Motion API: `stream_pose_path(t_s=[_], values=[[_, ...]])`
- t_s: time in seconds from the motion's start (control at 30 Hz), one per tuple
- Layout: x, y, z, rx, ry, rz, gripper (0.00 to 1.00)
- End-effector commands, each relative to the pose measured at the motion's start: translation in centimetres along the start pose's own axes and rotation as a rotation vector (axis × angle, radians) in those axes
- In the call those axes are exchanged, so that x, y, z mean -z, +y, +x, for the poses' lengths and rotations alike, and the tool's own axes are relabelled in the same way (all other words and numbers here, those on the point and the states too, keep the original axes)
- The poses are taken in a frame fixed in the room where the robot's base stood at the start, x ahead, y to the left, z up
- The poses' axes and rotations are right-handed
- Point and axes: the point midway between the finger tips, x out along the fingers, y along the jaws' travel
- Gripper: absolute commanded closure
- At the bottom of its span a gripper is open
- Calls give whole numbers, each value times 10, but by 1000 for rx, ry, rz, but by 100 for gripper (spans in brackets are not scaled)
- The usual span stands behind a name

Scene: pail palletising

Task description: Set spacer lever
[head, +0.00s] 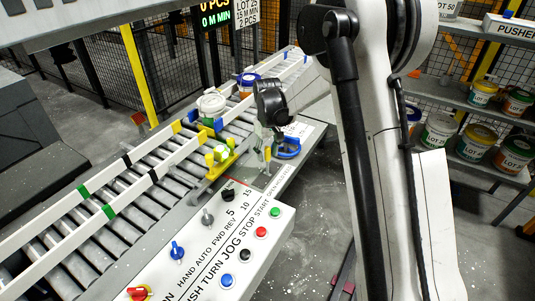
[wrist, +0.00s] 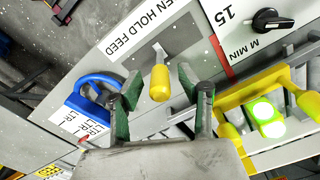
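The spacer lever (wrist: 159,82) has a yellow handle on a thin metal stem. In the head view the lever (head: 267,154) stands on the panel beside the roller conveyor, just below my gripper (head: 273,128). In the wrist view my gripper (wrist: 160,90) is open, its green-and-grey fingers on either side of the yellow handle. Gaps show between handle and fingers, so it holds nothing. I cannot tell how far the fingers are above the plate.
A blue padlock-shaped part (wrist: 95,92) is close left of the lever. A yellow bracket (wrist: 240,97) with lit green lamps is right. A black knob (wrist: 272,22) is nearby. Pails (head: 211,103) stand on the conveyor (head: 150,180). The control panel (head: 215,255) has several buttons.

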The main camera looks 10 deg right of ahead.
Motion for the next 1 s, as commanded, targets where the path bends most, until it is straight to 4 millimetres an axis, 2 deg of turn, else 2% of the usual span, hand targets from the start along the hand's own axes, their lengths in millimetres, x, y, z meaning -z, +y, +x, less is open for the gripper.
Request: stream_pose_path(t_s=[0.37, 0.67, 1.0], values=[[0, 0, 6, 0, 0, 0, 63], [0, 0, 6, 0, 0, 0, 100], [-1, 2, 6, -5, 3, 3, 100]])
